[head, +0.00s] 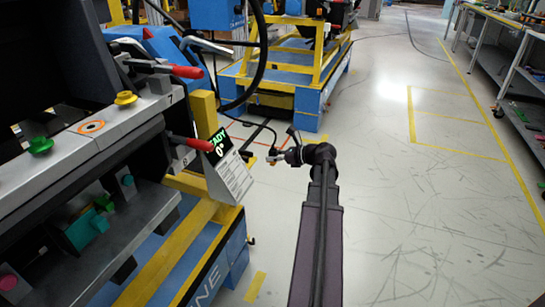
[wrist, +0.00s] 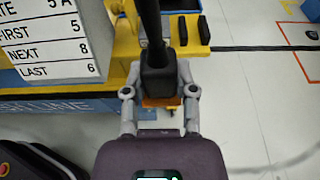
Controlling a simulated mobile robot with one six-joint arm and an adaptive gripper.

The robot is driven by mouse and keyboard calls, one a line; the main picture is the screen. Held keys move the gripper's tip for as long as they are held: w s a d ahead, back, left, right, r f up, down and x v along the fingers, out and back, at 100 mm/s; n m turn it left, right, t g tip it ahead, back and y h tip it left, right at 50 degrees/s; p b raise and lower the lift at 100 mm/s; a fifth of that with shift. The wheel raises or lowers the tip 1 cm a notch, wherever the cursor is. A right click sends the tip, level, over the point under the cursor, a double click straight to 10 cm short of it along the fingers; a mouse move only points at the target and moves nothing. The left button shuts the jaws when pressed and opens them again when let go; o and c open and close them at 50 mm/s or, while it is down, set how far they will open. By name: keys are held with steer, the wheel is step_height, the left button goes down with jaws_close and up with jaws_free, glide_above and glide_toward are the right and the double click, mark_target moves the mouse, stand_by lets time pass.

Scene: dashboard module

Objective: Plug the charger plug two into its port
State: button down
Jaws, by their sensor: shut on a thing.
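In the wrist view my gripper (wrist: 158,76) has its two grey fingers on either side of a black block-shaped plug (wrist: 157,82) and is shut on it. A thick black stem or cable runs up from the plug out of the picture. An orange part (wrist: 160,102) shows below the plug, between the fingers. In the head view my gripper (head: 274,158) is small, at the right of the dashboard module, near the display end. The plug cannot be made out clearly there. I cannot tell which opening is the port for plug two.
A yellow frame part with two black slot-like pieces (wrist: 192,30) lies just right of the plug. A white printed sign (wrist: 48,40) is at the left. The dashboard module (head: 110,130) with red-handled clamps fills the head view's left. Open floor (head: 390,200) lies to the right.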

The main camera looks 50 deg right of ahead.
steer(key=shift+r, duration=0.1)
steer(key=shift+r+p, duration=1.05)
steer(key=shift+p, duration=0.1)
steer(key=shift+s, duration=0.1)
